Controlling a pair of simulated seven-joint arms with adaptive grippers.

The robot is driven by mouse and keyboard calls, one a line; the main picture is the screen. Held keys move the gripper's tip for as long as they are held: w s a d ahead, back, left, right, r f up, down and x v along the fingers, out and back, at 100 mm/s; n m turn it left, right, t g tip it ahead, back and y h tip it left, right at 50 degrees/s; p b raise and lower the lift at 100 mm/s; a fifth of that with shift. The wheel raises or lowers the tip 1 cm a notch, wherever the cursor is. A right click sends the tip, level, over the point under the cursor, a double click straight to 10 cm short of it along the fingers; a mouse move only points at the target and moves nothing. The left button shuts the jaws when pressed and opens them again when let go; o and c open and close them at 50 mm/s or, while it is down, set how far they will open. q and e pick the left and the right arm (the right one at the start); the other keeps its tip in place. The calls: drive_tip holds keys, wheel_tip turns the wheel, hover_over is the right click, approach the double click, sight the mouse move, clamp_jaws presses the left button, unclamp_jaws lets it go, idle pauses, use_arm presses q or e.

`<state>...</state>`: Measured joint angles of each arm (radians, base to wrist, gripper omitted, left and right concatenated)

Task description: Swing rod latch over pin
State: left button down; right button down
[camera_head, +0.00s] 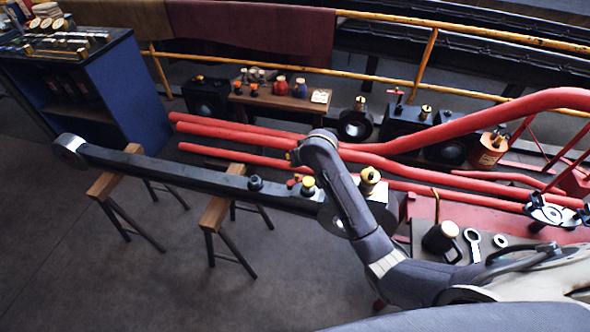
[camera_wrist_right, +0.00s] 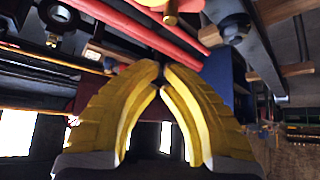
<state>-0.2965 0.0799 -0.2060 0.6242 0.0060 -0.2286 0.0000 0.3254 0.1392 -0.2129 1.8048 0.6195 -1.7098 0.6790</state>
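A long dark rod (camera_head: 180,176) lies across two wooden trestles, with a round eye at its left end and a bright block at its right end. A small red part (camera_head: 293,181), perhaps the latch, sits on the rod beside a yellow-topped cup (camera_head: 308,187). A red and yellow part (camera_wrist_right: 170,12) shows at the top of the right wrist view. I cannot make out the pin. My right gripper (camera_head: 291,157) hangs above the rod near the red part, partly hidden by its wrist. In the wrist view its yellow fingertips (camera_wrist_right: 160,72) meet, with nothing visible between them. My left gripper is out of view.
Long red rods (camera_head: 250,135) run behind the dark rod. Wooden trestles (camera_head: 215,212) stand under it. A blue cabinet (camera_head: 130,95) stands at the left. A black oil can (camera_head: 440,238) and rings lie on a bench at the right. The floor in front is clear.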

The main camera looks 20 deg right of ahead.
sight(295, 179)
drive_tip(key=shift+s+a, duration=0.1)
drive_tip(key=shift+a, duration=0.15)
drive_tip(key=x, duration=1)
drive_tip(key=shift+s+d, duration=0.2)
drive_tip(key=shift+s, duration=1.85)
